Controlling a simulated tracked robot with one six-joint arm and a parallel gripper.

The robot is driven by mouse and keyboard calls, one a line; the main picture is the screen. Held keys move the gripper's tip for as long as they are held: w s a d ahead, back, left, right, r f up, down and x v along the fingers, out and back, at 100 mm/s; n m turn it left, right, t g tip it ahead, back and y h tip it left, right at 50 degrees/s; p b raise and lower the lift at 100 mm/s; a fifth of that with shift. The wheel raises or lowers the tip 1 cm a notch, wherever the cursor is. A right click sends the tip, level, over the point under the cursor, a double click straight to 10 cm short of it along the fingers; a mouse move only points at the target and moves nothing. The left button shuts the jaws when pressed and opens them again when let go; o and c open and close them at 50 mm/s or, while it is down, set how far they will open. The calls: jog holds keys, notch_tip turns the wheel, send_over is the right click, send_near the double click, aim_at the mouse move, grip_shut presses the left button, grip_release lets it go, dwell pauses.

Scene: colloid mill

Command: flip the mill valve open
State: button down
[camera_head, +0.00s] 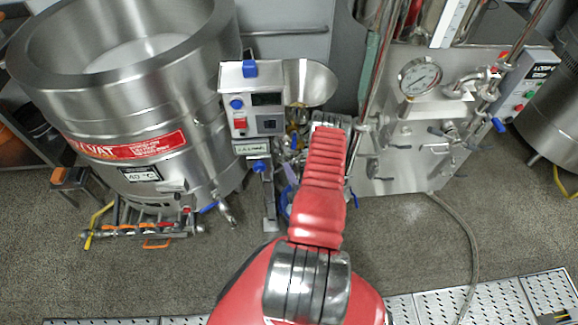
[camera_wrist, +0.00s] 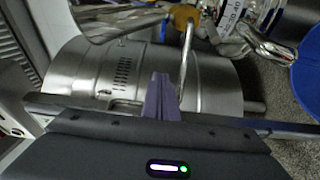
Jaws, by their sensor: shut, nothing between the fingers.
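The mill (camera_head: 262,100) stands in the middle of the head view, a steel control box with a funnel at its right. Its lower part is largely hidden behind my red arm. In the wrist view, a steel cylindrical housing with vent slots (camera_wrist: 125,70) lies behind my fingers. A thin metal rod (camera_wrist: 187,55) runs down from a yellow fitting (camera_wrist: 183,15), just right of my fingertips. I cannot tell for certain whether this rod is the valve handle, or whether my fingers touch it. My gripper (camera_wrist: 161,85) is shut and empty, its purple fingers together.
A large steel vat (camera_head: 150,85) stands at left and a steel machine with a pressure gauge (camera_head: 420,77) at right. A blue round object (camera_wrist: 306,65) is at the wrist view's right edge. A hose (camera_head: 470,240) lies on the open floor.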

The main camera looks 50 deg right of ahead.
aim_at(294, 143)
jog(key=w+d, duration=0.4)
jog(key=d, duration=0.3)
jog(key=shift+w+d, duration=0.2)
dwell(0.4)
dwell(0.4)
